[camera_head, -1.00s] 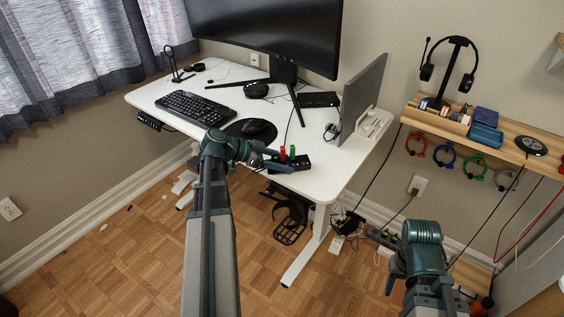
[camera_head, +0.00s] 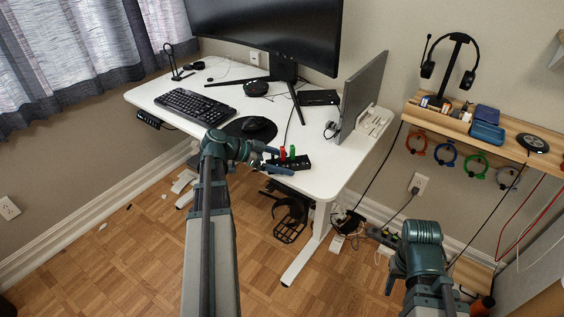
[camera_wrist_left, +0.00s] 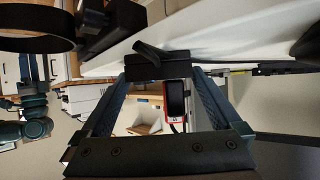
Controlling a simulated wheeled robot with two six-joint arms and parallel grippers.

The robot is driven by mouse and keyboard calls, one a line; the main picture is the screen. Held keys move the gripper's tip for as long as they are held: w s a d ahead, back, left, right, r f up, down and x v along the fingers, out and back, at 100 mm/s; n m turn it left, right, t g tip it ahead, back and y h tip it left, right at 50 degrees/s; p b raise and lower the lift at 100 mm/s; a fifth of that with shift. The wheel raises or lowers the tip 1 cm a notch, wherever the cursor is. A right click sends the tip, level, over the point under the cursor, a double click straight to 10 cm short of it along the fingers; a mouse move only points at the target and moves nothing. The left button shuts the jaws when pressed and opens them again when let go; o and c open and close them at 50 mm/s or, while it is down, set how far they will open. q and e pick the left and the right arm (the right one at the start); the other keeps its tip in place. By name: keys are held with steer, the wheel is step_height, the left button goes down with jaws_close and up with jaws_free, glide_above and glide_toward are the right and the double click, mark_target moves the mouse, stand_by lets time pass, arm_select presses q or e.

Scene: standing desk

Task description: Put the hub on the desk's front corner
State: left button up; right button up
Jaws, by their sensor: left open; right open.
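The hub (camera_head: 296,163) is a black box with a red and a green stick standing up from it, on the white desk (camera_head: 335,172) at its front edge, near the right front corner. My left gripper (camera_head: 272,159) is open at the hub's left end. In the left wrist view the hub (camera_wrist_left: 143,67) shows between the spread fingers of my left gripper (camera_wrist_left: 158,78), with a red stick (camera_wrist_left: 173,100) beside it. Contact cannot be told. My right gripper (camera_head: 394,281) is low at the right, away from the desk; its fingertips are hard to make out.
A mouse (camera_head: 254,124) and keyboard (camera_head: 195,105) lie left of the hub. A monitor (camera_head: 265,35) and an upright grey panel (camera_head: 361,95) stand behind. The desk top right of the hub is clear. A wooden shelf (camera_head: 445,122) is at the right.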

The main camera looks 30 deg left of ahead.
arm_select(q)
steer(key=p+v, duration=0.6)
steer(key=v, duration=0.7)
steer(key=shift+s+a+p, duration=0.25)
steer(key=shift+s+p, duration=0.05)
steer(key=shift+s, duration=0.05)
steer(key=shift+r, duration=0.15)
